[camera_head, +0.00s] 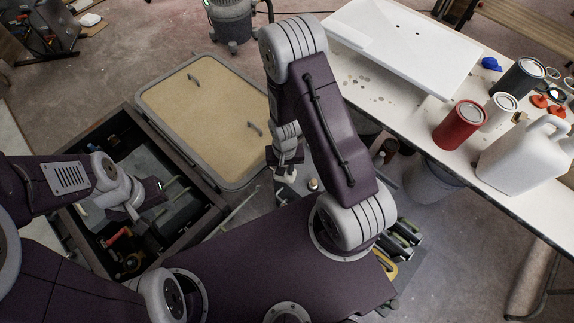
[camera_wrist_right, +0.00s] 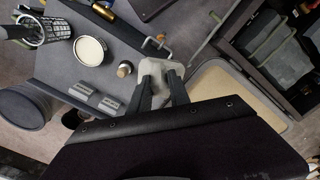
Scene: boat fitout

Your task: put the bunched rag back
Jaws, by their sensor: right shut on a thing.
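The bunched rag is a pale grey crumpled lump (camera_wrist_right: 158,72) between the fingertips of my right gripper (camera_wrist_right: 163,88) in the right wrist view. In the head view the rag shows as a small pale patch (camera_head: 286,176) under my right gripper (camera_head: 285,165), beside the column of my arm. The gripper is shut on it. The rag is at or just above a grey surface (camera_wrist_right: 100,75); I cannot tell whether it touches. My left gripper (camera_head: 146,203) is over the open dark chest (camera_head: 208,222); its fingers are too small to read.
The chest's lid (camera_head: 200,105) lies open behind it. A small brass-topped item (camera_wrist_right: 124,69) and a round pale-topped can (camera_wrist_right: 90,50) stand near the rag. A white table (camera_head: 400,110) at the right carries a red can (camera_head: 460,125), a white jug (camera_head: 522,155) and a blue item (camera_head: 491,64).

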